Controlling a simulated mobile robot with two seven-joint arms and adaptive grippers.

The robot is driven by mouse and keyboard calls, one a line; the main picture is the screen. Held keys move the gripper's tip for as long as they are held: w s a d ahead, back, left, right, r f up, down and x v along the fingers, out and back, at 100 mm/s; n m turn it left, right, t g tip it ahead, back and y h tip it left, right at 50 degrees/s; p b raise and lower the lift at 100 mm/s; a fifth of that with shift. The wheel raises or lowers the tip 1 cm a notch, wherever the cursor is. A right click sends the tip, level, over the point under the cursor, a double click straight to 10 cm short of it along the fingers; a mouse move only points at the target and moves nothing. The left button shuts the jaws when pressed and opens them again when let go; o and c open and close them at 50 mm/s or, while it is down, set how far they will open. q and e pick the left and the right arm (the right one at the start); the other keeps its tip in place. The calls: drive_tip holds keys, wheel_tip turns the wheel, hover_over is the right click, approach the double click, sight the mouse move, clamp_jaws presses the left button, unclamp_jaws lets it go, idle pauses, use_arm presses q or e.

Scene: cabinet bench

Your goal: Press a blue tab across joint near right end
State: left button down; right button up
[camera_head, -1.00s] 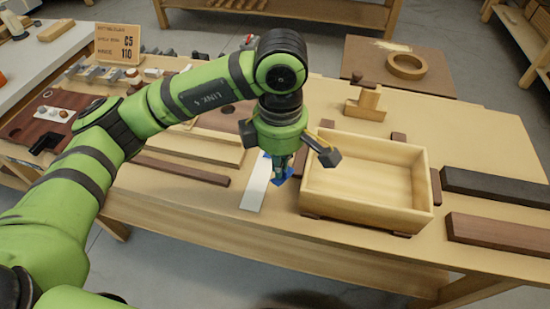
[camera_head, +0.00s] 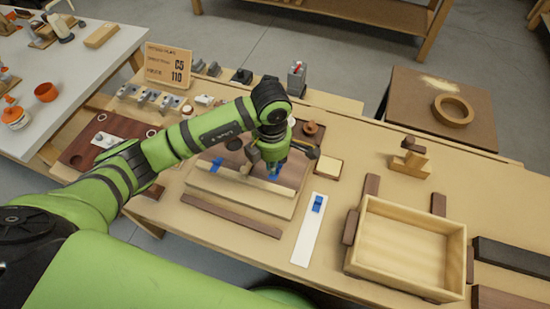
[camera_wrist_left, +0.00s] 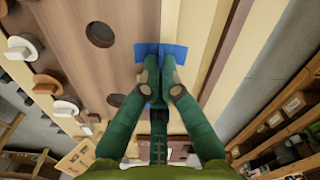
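My left gripper (camera_head: 273,168) is over the right end of a workpiece, where a dark brown panel (camera_wrist_left: 118,70) meets a pale wood strip (camera_head: 232,187). In the left wrist view its fingertips (camera_wrist_left: 163,74) are close together on a blue tab (camera_wrist_left: 144,51). That tab spans the seam between panel and strip; whether it is fully flat against the wood I cannot tell. A second blue tab (camera_head: 217,165) lies across the joint near the left end. A third blue tab (camera_head: 318,204) sits on a white strip (camera_head: 308,240) to the right. My right gripper is out of view.
An open wooden box (camera_head: 405,285) stands right of the white strip. A dark brown bar (camera_head: 230,214) lies along the workpiece's front. A price sign (camera_head: 168,65) and metal parts (camera_head: 150,97) are behind. A small framed block (camera_head: 328,167) is close right of the gripper.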

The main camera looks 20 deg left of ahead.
sight(272, 183)
use_arm(q)
drive_tip(key=shift+s+d+f+b, duration=0.15)
drive_tip(key=shift+f+b, duration=0.25)
drive_tip(key=shift+f, duration=0.3)
wheel_tip(272, 183, down, 4)
drive_tip(key=shift+r+b, duration=0.25)
drive_tip(key=shift+b, duration=1)
drive_tip(key=shift+f+b, duration=0.4)
drive_tip(key=shift+f, duration=0.05)
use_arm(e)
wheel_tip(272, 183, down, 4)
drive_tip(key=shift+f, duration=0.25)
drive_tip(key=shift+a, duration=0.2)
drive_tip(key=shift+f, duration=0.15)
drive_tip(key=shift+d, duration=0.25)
use_arm(q)
drive_tip(key=shift+b, duration=0.35)
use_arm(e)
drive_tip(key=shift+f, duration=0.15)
use_arm(q)
drive_tip(key=shift+f+b, duration=0.45)
drive_tip(key=shift+f, duration=0.05)
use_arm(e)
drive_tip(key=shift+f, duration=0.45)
